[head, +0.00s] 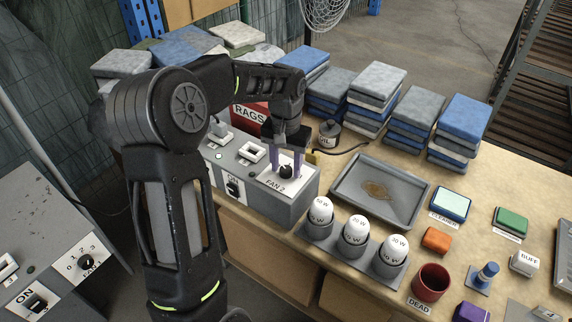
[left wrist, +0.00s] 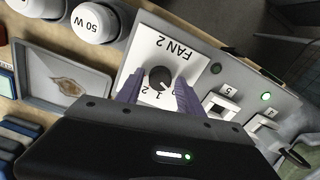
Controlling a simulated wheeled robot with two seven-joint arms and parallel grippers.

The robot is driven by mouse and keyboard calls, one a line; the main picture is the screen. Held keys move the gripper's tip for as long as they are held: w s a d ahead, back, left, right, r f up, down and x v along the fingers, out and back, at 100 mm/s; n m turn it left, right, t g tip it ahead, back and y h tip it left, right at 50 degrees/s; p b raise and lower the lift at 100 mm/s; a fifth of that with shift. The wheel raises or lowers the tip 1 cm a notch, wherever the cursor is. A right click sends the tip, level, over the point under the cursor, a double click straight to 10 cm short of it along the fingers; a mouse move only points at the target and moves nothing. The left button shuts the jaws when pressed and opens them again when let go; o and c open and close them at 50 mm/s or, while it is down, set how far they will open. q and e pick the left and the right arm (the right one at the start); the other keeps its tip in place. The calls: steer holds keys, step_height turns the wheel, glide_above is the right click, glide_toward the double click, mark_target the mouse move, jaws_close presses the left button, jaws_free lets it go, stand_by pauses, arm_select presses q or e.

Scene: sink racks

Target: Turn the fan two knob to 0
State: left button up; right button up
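The fan two knob (head: 285,171) is a black round knob on a white plate marked FAN 2, on top of a grey control box. It also shows in the left wrist view (left wrist: 160,78), with the digits 1 and 2 beside it and any other digit hidden. Its pale mark appears to point toward the 1. My left gripper (head: 286,165) points down over this plate. Its two purple fingers stand apart, one on each side of the knob (left wrist: 159,92), with gaps visible. I cannot tell whether the fingertips touch the plate. My right gripper is not in view.
The box also carries a switch (head: 233,188) and square-framed parts. Bulbs in a holder (head: 355,258), a grey tray (head: 344,203) and stacked cloths (head: 375,88) stand nearby. Another fan knob (head: 86,262) is on a separate grey panel at lower left.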

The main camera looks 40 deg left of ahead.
mark_target(286, 169)
arm_select(q)
steer(key=shift+o, duration=0.7)
steer(key=shift+r, duration=0.1)
step_height(286, 169, up, 8)
steer(key=shift+f, duration=0.2)
steer(key=shift+f, duration=0.1)
